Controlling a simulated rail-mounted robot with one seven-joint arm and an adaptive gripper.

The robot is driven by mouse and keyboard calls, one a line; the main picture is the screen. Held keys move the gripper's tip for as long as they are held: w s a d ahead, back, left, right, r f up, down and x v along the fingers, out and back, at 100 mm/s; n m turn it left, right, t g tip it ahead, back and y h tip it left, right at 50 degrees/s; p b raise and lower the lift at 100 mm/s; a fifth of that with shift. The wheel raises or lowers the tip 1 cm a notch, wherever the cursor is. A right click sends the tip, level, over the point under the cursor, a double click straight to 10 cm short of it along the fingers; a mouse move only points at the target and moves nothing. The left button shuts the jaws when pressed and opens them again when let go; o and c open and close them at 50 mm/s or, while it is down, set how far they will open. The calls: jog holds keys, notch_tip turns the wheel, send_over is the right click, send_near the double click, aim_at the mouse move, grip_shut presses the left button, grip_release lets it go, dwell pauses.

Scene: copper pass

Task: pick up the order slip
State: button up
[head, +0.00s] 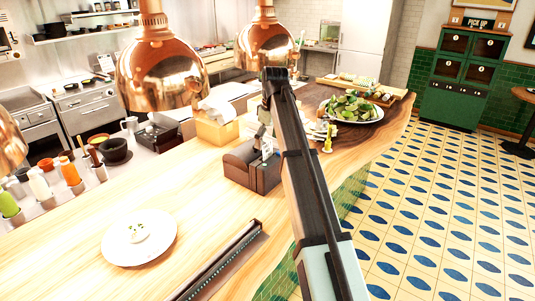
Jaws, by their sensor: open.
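I cannot make out the order slip for certain. A small dark printer-like machine (157,132) stands on the back counter at left of centre, and no slip can be told on it. A long dark rail (222,262) lies along the front edge of the wooden counter, with no slip visible on it. My arm crosses the middle of the head view and bends down at its far end. My gripper (267,148) is small there, at the dark brown caddy (250,168), and partly hidden by my arm. It is open. I cannot tell whether it touches anything.
A white plate (140,237) with a little food sits at the left front of the wooden counter (90,240). A plate of greens (350,110) stands beyond my arm. Copper lamps (163,70) hang over the counter. Tiled floor (440,200) lies clear at right.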

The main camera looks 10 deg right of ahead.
aim_at(268, 155)
jog(key=shift+s+f+p, duration=0.1)
jog(key=shift+f+p, duration=0.55)
jog(key=shift+f, duration=1.25)
jog(key=c, duration=0.8)
jog(key=shift+o, duration=0.2)
